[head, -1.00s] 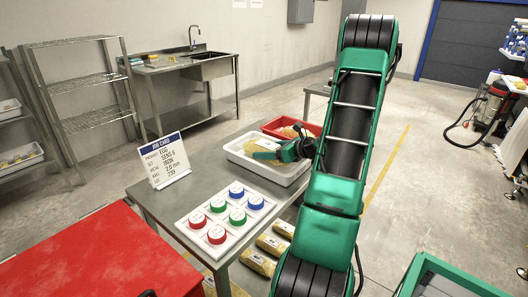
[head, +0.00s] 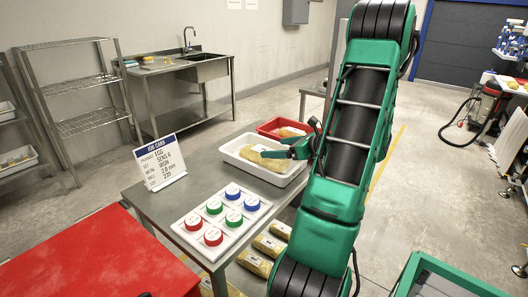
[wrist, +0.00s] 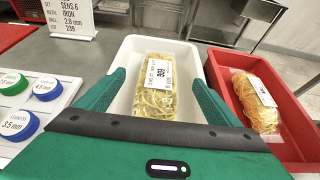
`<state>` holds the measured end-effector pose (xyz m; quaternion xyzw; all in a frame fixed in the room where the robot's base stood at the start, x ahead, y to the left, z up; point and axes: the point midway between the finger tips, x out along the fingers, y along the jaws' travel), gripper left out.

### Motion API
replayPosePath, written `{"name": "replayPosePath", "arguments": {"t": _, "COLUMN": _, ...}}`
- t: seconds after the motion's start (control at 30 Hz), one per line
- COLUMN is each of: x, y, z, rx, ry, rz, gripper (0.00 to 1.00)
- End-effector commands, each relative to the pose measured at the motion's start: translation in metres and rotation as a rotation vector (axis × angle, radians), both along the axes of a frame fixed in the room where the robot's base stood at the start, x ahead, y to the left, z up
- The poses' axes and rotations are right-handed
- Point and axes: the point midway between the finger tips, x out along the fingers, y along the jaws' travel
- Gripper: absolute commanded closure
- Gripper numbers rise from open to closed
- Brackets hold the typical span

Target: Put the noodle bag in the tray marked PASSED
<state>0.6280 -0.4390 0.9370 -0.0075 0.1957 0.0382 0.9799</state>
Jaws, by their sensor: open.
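A noodle bag (wrist: 155,88) with a white label lies in a white tray (wrist: 130,48); the head view shows the bag (head: 252,158) in the same tray (head: 232,150). My gripper (wrist: 158,78) is open, its two green fingers spread on either side of the bag in the wrist view, with gaps between. In the head view, my gripper (head: 282,152) is over the tray, its tip near the bag. I cannot tell its exact height above the bag. A second noodle bag (wrist: 255,100) lies in a red tray (wrist: 225,72). No PASSED marking is readable on either tray.
A panel of red, green and blue round caps (head: 222,216) and a job card (head: 160,162) stand on the grey table (head: 190,196). Several bags (head: 255,262) lie below the table's right side. A red surface (head: 95,255) is at front left.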

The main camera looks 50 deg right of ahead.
Motion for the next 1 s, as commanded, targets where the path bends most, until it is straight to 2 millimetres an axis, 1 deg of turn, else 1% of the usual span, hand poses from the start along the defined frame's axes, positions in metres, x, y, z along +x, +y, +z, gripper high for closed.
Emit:
{"name": "replayPosePath", "arguments": {"t": 0.03, "x": -0.01, "y": -0.002, "z": 0.004, "rx": -0.002, "ry": 0.0, "rz": -0.004, "gripper": 0.13}}
{"name": "replayPosePath", "arguments": {"t": 0.1, "x": -0.02, "y": -0.002, "z": 0.009, "rx": -0.001, "ry": 0.0, "rz": -0.003, "gripper": 0.13}}
{"name": "replayPosePath", "arguments": {"t": 0.2, "x": -0.032, "y": -0.003, "z": 0.013, "rx": 0.0, "ry": 0.0, "rz": -0.001, "gripper": 0.13}}
{"name": "replayPosePath", "arguments": {"t": 0.33, "x": -0.042, "y": -0.004, "z": 0.018, "rx": 0.0, "ry": 0.0, "rz": -0.001, "gripper": 0.13}}
{"name": "replayPosePath", "arguments": {"t": 0.5, "x": -0.046, "y": -0.003, "z": 0.019, "rx": -0.001, "ry": 0.0, "rz": 0.0, "gripper": 0.13}}
{"name": "replayPosePath", "arguments": {"t": 1.0, "x": -0.045, "y": -0.003, "z": 0.019, "rx": -0.001, "ry": 0.0, "rz": 0.001, "gripper": 0.13}}
